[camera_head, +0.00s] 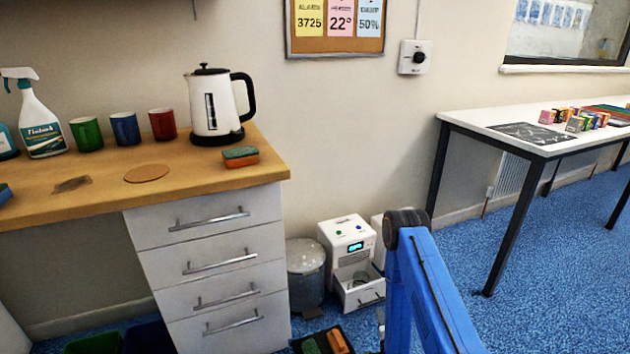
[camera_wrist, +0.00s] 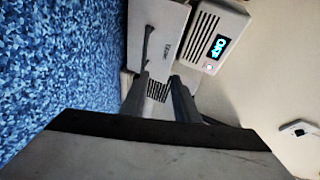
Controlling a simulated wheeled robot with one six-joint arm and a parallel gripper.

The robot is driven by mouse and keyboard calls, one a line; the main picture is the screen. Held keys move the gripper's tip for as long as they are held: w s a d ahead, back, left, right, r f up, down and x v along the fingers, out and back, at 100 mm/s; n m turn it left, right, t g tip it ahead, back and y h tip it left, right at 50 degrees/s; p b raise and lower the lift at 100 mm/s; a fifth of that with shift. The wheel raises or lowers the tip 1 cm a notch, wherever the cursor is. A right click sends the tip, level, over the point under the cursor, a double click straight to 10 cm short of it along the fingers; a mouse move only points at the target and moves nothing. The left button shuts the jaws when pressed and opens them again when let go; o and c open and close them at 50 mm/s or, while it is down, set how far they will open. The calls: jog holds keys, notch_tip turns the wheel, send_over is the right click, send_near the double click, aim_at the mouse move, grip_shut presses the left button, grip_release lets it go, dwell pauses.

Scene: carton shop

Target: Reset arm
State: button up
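My blue arm (camera_head: 425,285) rises from the bottom of the head view, bent at a dark joint. My gripper is not visible in that view. In the wrist view my gripper (camera_wrist: 159,78) shows as two dark fingers with a gap between them. The gap is empty, and a dark grille shows behind it. The fingers point toward a white machine (camera_wrist: 213,37) with a lit display. I cannot tell how far the fingertips are from it.
In the head view the white machine (camera_head: 345,236) stands on the floor with its drawer (camera_head: 360,297) out. A grey bin (camera_head: 305,270) is beside it. A wooden counter (camera_head: 215,180) is at left, a white table (camera_head: 480,122) at right. Blue floor (camera_head: 545,270) is open at right.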

jog(key=w+r+n+g, duration=0.15)
jog(key=w+r, duration=0.35)
jog(key=r, duration=0.6)
jog(key=s+r+n+g, duration=0.2)
jog(key=s+r+n, duration=0.1)
jog(key=r, duration=1.1)
jog(key=s+r+n+g, duration=0.2)
jog(key=r+n, duration=0.1)
jog(key=r, duration=1.1)
jog(key=s+r+n+g, duration=0.1)
jog(key=s+r+n, duration=0.1)
jog(key=s+r, duration=0.65)
jog(key=s+r+n+g, duration=0.1)
jog(key=s+r+n, duration=0.2)
jog(key=s+r, duration=0.55)
jog(key=s+r+n+g, duration=0.1)
jog(key=s+n, duration=0.1)
jog(key=s, duration=1.2)
jog(key=s+d+r+n+g, duration=0.1)
jog(key=s+g, duration=0.1)
jog(key=s, duration=1.1)
jog(key=shift+s+r+n, duration=0.35)
jog(key=shift+s, duration=0.05)
